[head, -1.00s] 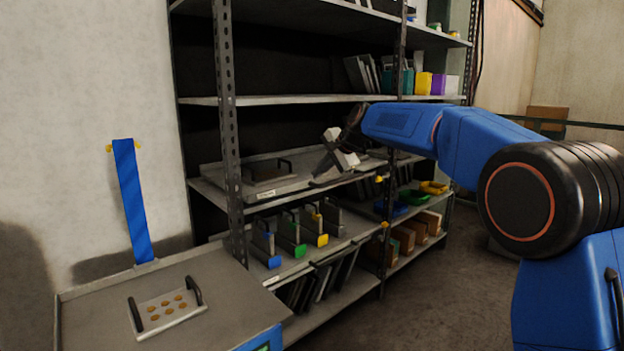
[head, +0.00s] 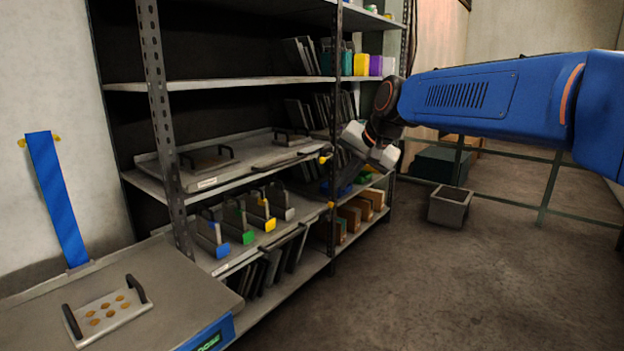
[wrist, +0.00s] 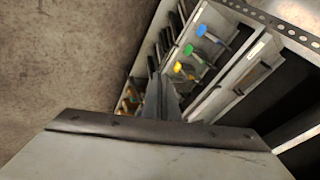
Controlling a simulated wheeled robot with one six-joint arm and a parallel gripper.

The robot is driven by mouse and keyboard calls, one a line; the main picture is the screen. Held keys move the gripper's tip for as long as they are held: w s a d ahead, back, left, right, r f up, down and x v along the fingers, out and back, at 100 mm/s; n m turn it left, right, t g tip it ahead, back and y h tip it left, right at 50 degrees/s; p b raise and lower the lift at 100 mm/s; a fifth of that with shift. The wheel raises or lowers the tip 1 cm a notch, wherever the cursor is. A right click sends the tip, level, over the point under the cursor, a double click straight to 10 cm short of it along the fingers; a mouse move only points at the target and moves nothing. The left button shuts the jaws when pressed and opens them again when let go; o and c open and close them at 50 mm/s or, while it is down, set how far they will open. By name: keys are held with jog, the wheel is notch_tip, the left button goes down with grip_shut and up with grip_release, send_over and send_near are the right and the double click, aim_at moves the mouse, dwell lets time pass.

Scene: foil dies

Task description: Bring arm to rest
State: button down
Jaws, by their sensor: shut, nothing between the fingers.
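My blue arm reaches in from the right in the head view. My gripper (head: 345,165) hangs at its end, pointing down and left, in front of the shelf rack near its right upright. The fingers look closed together with nothing held. In the wrist view the closed fingers (wrist: 163,98) stick out over the rack, seen at a slant. The fingertips are small and dark in the head view, so their exact distance from the shelf cannot be told.
The metal shelf rack (head: 160,130) holds dies with blue, green and yellow tags (head: 232,220). A flat tray (head: 205,180) lies on the middle shelf. A bench with a handled plate (head: 107,312) stands front left. A grey bin (head: 449,207) sits on open floor (head: 430,290) at right.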

jog(key=s+d+f+n+h, duration=0.1)
jog(key=s+d+f, duration=0.6)
jog(key=s, duration=0.4)
jog(key=s+d+f+n+h, duration=0.2)
jog(key=s+d+f, duration=0.4)
jog(key=s, duration=0.6)
jog(key=s+d+f+n+g+h, duration=0.1)
jog(key=s+d+f, duration=0.6)
jog(key=s, duration=0.5)
jog(key=shift+s+d+f, duration=0.2)
jog(key=shift+d+f, duration=0.1)
jog(key=shift+f, duration=0.1)
jog(key=shift+w+r, duration=0.1)
